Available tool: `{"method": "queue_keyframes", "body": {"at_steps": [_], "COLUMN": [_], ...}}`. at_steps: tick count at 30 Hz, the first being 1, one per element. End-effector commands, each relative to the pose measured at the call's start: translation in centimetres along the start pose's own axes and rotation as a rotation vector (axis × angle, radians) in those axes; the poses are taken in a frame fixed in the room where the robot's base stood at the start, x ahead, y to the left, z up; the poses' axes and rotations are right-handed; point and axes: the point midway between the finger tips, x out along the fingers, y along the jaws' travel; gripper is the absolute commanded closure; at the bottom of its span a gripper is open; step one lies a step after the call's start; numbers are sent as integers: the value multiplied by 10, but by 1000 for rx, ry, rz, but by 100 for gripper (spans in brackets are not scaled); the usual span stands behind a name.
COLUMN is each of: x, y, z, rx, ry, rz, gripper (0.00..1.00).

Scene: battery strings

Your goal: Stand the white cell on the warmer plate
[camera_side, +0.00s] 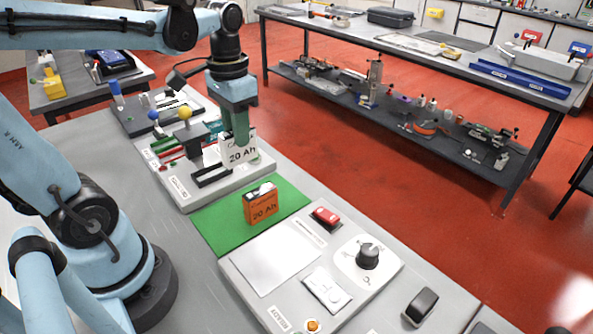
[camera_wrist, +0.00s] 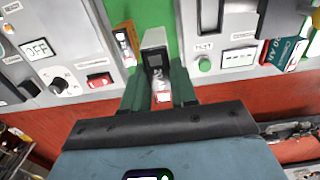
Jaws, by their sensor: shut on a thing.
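The white cell (camera_side: 241,154), marked 20 Ah, is between the green fingers of my gripper (camera_side: 238,136), which is shut on it. It looks upright and appears raised, near the far end of the green mat (camera_side: 222,236). In the wrist view the white cell (camera_wrist: 153,42) shows between the fingertips of my gripper (camera_wrist: 158,88), with green mat beyond it. The warmer unit, nearer the side camera, has a bare pale plate (camera_side: 275,258), a dial (camera_side: 367,256) and a red switch (camera_side: 326,216). Its display (camera_wrist: 38,49) reads OFF in the wrist view.
An orange cell (camera_side: 261,204) stands on the green mat, between my gripper and the warmer; it also shows left of the white cell in the wrist view (camera_wrist: 125,46). A grey tester (camera_side: 206,192) with slots lies behind the mat. A teal cell (camera_wrist: 284,52) stands at its side.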

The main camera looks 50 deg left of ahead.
Motion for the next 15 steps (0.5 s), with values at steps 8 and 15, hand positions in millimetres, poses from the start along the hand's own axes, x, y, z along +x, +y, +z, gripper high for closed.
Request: {"method": "queue_keyframes", "body": {"at_steps": [8,15], "x": [-51,-54], "y": [0,46], "z": [0,1], "rx": [0,10], "ry": [0,0], "rz": [0,0], "gripper": [100,100]}}
